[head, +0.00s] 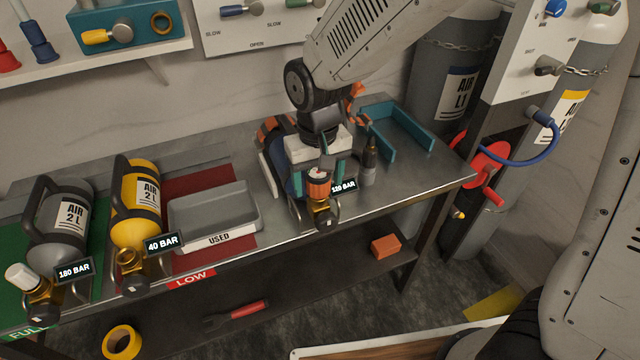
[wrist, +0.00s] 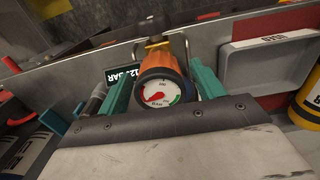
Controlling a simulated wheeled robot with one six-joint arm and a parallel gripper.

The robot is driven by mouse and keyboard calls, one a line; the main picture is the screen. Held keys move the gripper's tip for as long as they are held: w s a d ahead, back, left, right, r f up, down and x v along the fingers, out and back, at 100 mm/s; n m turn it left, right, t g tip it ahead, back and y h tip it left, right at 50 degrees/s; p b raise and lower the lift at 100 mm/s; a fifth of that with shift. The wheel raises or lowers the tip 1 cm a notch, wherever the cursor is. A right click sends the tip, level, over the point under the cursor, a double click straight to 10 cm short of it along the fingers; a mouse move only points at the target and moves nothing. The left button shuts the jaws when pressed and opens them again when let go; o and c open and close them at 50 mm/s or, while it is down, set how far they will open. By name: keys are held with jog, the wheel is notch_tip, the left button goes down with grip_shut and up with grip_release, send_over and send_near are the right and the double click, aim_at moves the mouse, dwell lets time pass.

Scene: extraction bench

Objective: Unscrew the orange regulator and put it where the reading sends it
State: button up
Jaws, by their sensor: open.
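The orange regulator (head: 318,184) sits on the brass valve (head: 324,214) of a cylinder lying on the bench, mostly hidden by my arm. A label by it (head: 343,186) reads about 120 BAR; its last digit is unclear. In the wrist view the regulator (wrist: 160,68) shows a white gauge (wrist: 158,93) with red and green arcs and a red needle toward the lower left. My gripper (head: 316,170) is open, its teal fingers on either side of the regulator, seen also in the wrist view (wrist: 162,88). Contact cannot be told.
A grey USED tray (head: 236,236) stands left of my gripper. A yellow cylinder (head: 128,205) is labelled 40 BAR by the red LOW zone (head: 193,279); a grey one (head: 50,240), 180 BAR, is on green FULL. A dark nozzle-like item (head: 370,160) and teal bracket (head: 405,135) are close right.

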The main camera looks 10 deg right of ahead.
jog(key=m, duration=0.7)
jog(key=shift+m, duration=0.3)
jog(key=m, duration=0.7)
jog(key=c, duration=1.1)
jog(key=n, duration=0.4)
jog(key=shift+n, duration=0.3)
jog(key=n, duration=1.1)
jog(key=shift+n, duration=0.4)
jog(key=n, duration=0.4)
jog(key=shift+n, duration=0.3)
jog(key=o, duration=1.1)
jog(key=shift+n, duration=0.3)
